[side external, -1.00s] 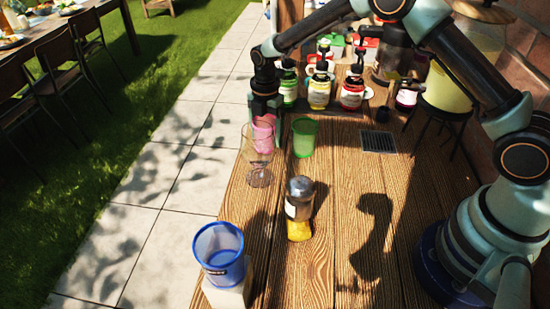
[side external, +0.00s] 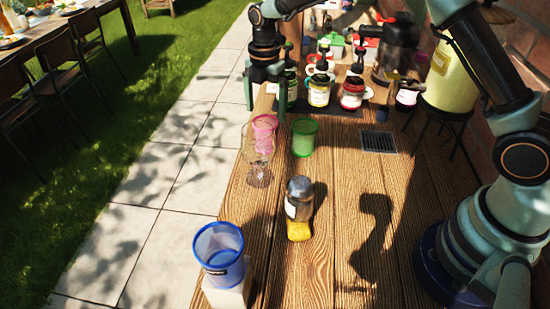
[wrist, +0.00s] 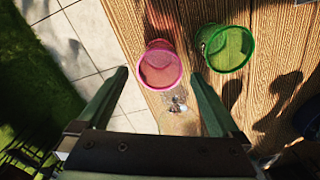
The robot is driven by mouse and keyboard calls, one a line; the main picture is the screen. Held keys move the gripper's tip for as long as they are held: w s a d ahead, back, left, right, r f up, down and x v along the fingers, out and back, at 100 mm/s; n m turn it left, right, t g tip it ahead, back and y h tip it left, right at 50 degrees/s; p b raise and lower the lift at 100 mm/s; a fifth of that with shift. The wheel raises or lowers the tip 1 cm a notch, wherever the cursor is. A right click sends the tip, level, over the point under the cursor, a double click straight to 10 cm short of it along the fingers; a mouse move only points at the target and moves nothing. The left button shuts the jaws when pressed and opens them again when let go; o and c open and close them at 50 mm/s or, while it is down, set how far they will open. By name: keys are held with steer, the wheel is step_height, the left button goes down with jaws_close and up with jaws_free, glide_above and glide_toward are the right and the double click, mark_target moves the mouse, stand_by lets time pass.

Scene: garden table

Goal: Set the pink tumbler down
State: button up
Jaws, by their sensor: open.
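The pink tumbler (side external: 265,123) stands upright on the wooden table near its left edge, partly behind a clear stemmed glass (side external: 259,165). In the wrist view the pink tumbler (wrist: 160,66) lies ahead of and between the two fingers, with its open rim facing the camera. My gripper (side external: 266,102) is open and empty, above and behind the tumbler, apart from it. In the wrist view the fingers of my gripper (wrist: 160,85) are spread wide with nothing between them.
A green tumbler (side external: 304,138) stands just right of the pink one. A shaker with yellow contents (side external: 299,210) and a blue tumbler (side external: 219,249) on a white block are nearer the camera. Several pump bottles (side external: 320,88) stand behind. A drain grate (side external: 378,141) lies to the right.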

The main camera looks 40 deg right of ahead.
steer(key=s+d+r+m+t, duration=0.1)
steer(key=s+d+r+m, duration=0.1)
steer(key=s+r+m, duration=0.45)
steer(key=s+d+r+m+t, duration=0.2)
steer(key=s+d+r+m, duration=0.15)
steer(key=r, duration=0.55)
steer(key=s+d+m+t, duration=0.2)
steer(key=s+m, duration=1)
steer(key=shift+s+d+f+t, duration=0.25)
steer(key=shift+d+f+t, duration=0.05)
